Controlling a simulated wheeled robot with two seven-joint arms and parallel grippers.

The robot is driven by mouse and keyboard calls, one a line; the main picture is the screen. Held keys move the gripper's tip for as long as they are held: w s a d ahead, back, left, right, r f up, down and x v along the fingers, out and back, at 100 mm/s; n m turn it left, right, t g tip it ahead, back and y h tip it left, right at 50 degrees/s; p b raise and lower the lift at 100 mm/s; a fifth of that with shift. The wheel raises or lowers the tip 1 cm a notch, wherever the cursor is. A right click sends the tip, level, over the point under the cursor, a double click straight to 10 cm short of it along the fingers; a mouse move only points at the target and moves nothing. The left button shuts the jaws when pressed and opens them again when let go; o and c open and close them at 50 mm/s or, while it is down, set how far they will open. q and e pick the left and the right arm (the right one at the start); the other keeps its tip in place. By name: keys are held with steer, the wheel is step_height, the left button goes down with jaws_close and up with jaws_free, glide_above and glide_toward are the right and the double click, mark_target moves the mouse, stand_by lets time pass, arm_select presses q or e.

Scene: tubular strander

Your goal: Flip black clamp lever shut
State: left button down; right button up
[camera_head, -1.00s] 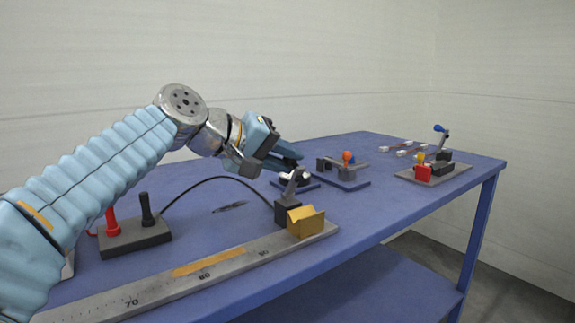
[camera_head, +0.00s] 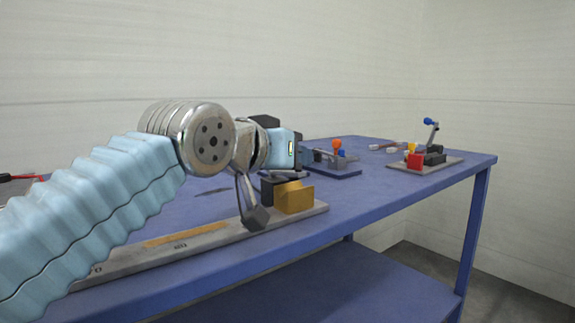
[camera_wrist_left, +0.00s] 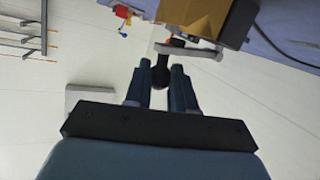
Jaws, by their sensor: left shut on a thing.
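The black clamp lever's knob (camera_wrist_left: 160,76) is between the two fingers of my left gripper (camera_wrist_left: 160,70) in the left wrist view, and the fingers are shut on it. Its metal arm (camera_wrist_left: 192,51) runs across beside the gold block (camera_wrist_left: 195,18). In the head view my left gripper (camera_head: 300,154) is just behind and above the clamp's dark base (camera_head: 270,188) and gold block (camera_head: 294,197); the lever is hidden there. The clamp stands at the right end of the ruled metal bar (camera_head: 215,238). My right gripper is not in view.
A fixture with an orange knob (camera_head: 337,145) stands just beyond my left gripper. A fixture with a red block (camera_head: 414,161) and blue-tipped lever (camera_head: 429,122) stands farther right. Open blue tabletop (camera_head: 350,197) lies right of the clamp, up to the front edge.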

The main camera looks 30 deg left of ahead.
arm_select(q)
steer(key=shift+s+d+f+m+t+y+b, duration=0.1)
steer(key=shift+d+f+m+t+y+b, duration=0.2)
steer(key=shift+f+m+b, duration=0.45)
steer(key=shift+r, duration=0.1)
steer(key=c, duration=0.9)
jaws_free()
steer(key=shift+c, duration=0.2)
steer(key=v, duration=1.4)
